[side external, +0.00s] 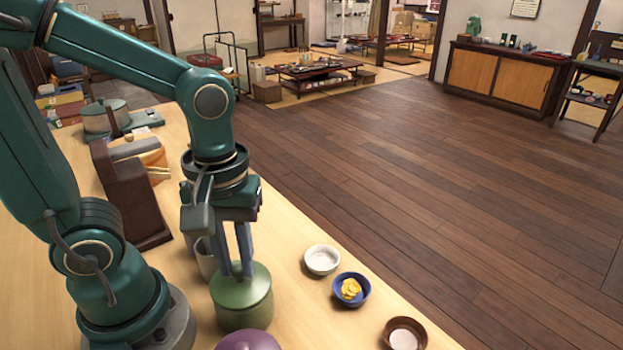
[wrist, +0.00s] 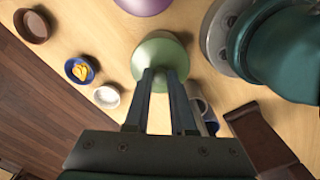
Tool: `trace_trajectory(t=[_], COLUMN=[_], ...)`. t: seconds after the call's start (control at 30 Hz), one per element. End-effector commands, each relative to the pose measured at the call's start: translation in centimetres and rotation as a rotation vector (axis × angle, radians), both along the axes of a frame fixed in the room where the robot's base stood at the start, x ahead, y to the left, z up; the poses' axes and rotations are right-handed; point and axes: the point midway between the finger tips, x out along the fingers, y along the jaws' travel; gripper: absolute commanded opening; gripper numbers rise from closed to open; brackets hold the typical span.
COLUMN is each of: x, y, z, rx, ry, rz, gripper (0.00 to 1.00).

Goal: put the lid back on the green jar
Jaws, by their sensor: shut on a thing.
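The green jar (side external: 243,312) stands upright on the light wooden counter in the side view. Its paler green lid (side external: 256,284) is at the jar's mouth and looks level; I cannot tell whether it is fully seated. My gripper (side external: 241,272) points straight down over the jar, with its fingers shut on the lid's top. In the wrist view my gripper (wrist: 161,72) reaches the middle of the round green lid (wrist: 160,46). The fingers hide the grip point, and the lid hides the jar's mouth.
A purple round object (side external: 248,342) is close in front of the jar. A light cup (side external: 205,260) is just behind it. A white bowl (side external: 322,260), a blue bowl (side external: 366,291) with yellow food and a brown bowl (side external: 419,330) line the right edge. A brown wooden stand (side external: 128,195) is behind.

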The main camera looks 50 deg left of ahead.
Motion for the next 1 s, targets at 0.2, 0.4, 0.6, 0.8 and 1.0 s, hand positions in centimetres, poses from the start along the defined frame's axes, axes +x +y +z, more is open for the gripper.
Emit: trace_trajectory(t=[0.2,0.4,0.6,0.8,1.0], x=[0.00,-0.01,-0.02,-0.02,-0.02], y=[0.00,0.00,0.01,0.01,0.01], z=[-0.10,-0.09,-0.14,-0.14,-0.14], rx=[0.000,0.000,0.000,0.000,0.000], ry=[0.000,0.000,0.000,0.000,0.000], rz=[0.000,0.000,0.000,0.000,0.000], gripper=[0.00,0.00,0.00,0.00,0.58])
